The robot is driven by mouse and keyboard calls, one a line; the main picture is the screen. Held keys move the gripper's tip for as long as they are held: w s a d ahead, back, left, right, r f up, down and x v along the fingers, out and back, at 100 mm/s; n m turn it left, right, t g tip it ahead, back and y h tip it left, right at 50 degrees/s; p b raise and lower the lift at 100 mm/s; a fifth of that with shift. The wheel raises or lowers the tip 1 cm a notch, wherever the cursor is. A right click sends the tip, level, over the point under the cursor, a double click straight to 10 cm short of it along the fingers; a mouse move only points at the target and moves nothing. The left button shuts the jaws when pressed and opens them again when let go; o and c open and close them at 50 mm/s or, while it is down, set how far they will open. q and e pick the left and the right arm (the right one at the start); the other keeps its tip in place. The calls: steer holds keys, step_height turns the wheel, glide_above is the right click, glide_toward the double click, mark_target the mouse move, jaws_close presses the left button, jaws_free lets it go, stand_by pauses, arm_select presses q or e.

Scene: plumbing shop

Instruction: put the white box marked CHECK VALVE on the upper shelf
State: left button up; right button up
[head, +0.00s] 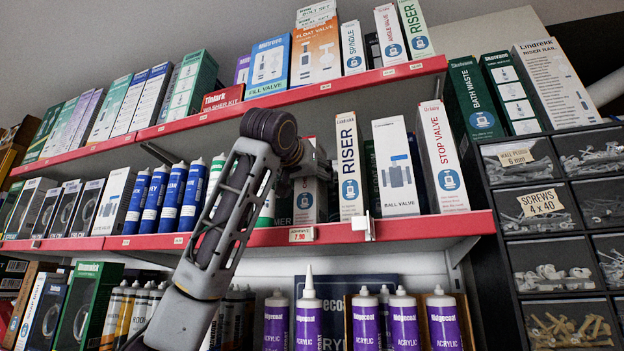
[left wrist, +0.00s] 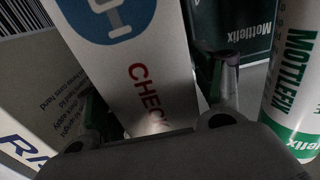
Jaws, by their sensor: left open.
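The white box marked CHECK (left wrist: 140,70) shows in the left wrist view, with a blue round emblem and red letters; the rest of its wording is hidden. It stands between the two fingers of my open left gripper (left wrist: 160,95). In the head view my left gripper (head: 312,165) reaches in over the middle shelf (head: 400,228). A white box with a blue emblem (head: 305,203) stands below it there, its top covered; it appears to be the same box. The upper shelf (head: 330,87) has a red front edge and holds many boxes. My right gripper is not in view.
A RISER box (head: 348,165) stands close right of my gripper, then BALL VALVE (head: 397,165) and STOP VALVE (head: 440,160) boxes. In the left wrist view a MOTTLEFIX tube (left wrist: 292,90) and a dark green box (left wrist: 240,30) are close by. Screw drawers (head: 550,230) stand at right.

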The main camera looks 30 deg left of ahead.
arm_select(q)
steer(key=shift+r, duration=0.15)
steer(key=b+v, duration=0.4)
steer(key=v, duration=0.8)
stand_by(0.8)
